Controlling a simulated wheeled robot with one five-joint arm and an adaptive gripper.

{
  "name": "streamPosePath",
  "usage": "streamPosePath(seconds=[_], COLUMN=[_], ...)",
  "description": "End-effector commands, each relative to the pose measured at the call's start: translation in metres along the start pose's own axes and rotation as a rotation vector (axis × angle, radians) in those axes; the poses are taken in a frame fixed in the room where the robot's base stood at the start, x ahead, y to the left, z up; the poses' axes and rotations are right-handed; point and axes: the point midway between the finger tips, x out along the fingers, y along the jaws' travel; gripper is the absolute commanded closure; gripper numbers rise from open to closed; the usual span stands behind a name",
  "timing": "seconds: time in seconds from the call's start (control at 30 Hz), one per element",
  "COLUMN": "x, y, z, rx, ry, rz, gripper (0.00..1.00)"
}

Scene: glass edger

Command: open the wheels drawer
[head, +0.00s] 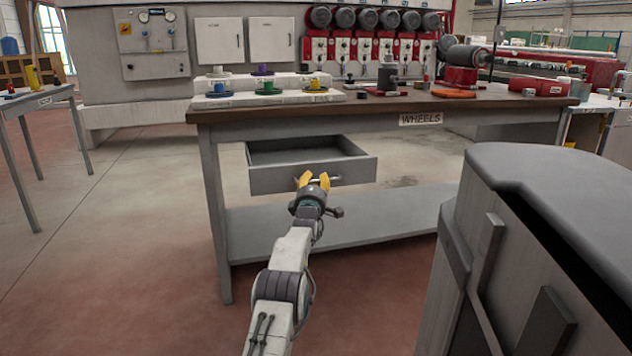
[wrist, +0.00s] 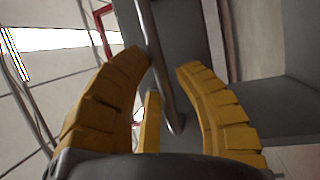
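The wheels drawer (head: 275,181) is a grey box under the workbench, standing out from it with its interior visible and seemingly empty. The bench edge above carries a "WHEELS" label (head: 421,119). My gripper (head: 313,180) is at the drawer front, by its metal bar handle (head: 345,179). In the wrist view, the yellow fingers of my gripper (wrist: 164,62) are spread apart. The handle (wrist: 158,65) runs between them, close to or touching the left fingertip, with a gap to the right finger. The handle's left part is hidden by my gripper in the head view.
The workbench (head: 205,170) has legs and a low shelf (head: 390,222). Coloured wheels on a white stand (head: 266,98) and tools are on its top. A grey cabinet-like body (head: 560,190) fills the right foreground. A small table (head: 35,103) stands left; floor between is clear.

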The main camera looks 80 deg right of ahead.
Motion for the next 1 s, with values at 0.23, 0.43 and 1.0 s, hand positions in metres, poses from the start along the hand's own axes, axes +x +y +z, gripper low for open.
streamPosePath(seconds=[0.23, 0.43, 1.0], x=[0.0, 0.0, -0.022], y=[0.001, 0.001, 0.001], z=[0.001, 0.001, 0.001], rx=[-0.001, -0.001, -0.001], ry=[-0.001, -0.001, -0.001], rz=[0.002, 0.002, 0.0], gripper=[0.55, 0.55, 0.55])
